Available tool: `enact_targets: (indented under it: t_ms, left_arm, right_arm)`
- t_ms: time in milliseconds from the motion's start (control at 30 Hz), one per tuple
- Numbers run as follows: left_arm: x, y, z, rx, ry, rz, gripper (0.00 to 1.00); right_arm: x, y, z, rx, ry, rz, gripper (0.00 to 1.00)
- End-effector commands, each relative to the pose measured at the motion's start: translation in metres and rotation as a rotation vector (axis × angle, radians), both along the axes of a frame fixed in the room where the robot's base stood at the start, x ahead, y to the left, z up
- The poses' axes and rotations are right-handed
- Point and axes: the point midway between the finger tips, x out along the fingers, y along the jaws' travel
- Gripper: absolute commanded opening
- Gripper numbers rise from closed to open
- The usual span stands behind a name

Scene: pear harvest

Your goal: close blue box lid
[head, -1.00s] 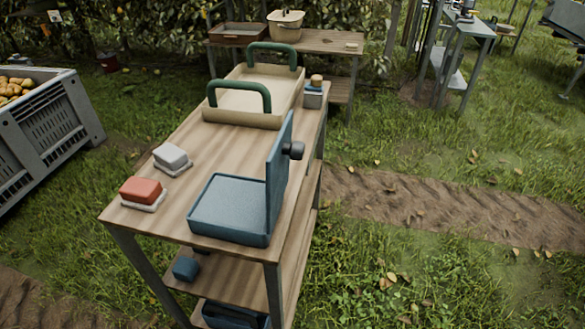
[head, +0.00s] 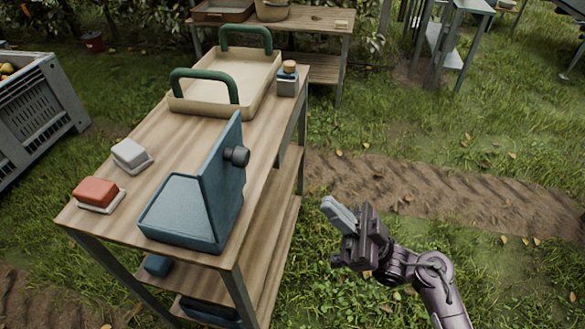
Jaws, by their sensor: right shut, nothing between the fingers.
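The blue box (head: 178,211) sits at the near right corner of the wooden table. Its blue lid (head: 224,170) stands upright, open, along the box's right side, with a dark round knob (head: 237,156) on its outer face. My right gripper (head: 338,214) is shut and empty. It is off the table's right side, to the right of the lid and apart from it. My left gripper is out of view.
A tray with green handles (head: 228,82) lies on the table behind the box. A small jar (head: 288,80) stands by the right edge. A red block (head: 96,192) and a grey block (head: 129,153) lie at the left. Open grass is on the right.

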Motion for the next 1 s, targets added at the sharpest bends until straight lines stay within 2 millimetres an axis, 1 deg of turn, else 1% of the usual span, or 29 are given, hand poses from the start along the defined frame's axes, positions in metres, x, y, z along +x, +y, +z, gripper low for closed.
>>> enact_targets:
  t_ms: [67, 167, 300, 533, 600, 733, 833, 1000]
  left_arm:
    - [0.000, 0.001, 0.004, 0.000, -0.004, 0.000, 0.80]
    - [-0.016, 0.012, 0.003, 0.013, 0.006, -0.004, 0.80]
    - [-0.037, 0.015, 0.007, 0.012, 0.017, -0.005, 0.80]
    - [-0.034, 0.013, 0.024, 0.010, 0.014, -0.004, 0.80]
    - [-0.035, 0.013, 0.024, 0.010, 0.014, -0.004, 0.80]
    - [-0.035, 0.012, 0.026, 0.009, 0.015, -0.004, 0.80]
    - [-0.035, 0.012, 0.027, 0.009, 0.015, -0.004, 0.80]
    - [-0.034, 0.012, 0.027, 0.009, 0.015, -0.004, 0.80]
  right_arm:
    - [0.001, 0.004, 0.009, 0.005, -0.005, 0.003, 0.00]
    - [0.004, 0.014, 0.021, 0.005, -0.005, 0.001, 0.00]
    - [0.010, 0.032, 0.044, 0.006, -0.004, -0.001, 0.00]
    - [0.021, 0.063, 0.079, 0.005, -0.004, -0.002, 0.00]
    - [0.025, 0.074, 0.076, 0.004, 0.002, 0.000, 0.00]
    - [0.030, 0.090, 0.076, 0.003, 0.001, -0.001, 0.00]
    - [0.032, 0.096, 0.076, 0.001, 0.001, -0.001, 0.00]
    - [0.033, 0.100, 0.075, 0.000, 0.000, -0.003, 0.00]
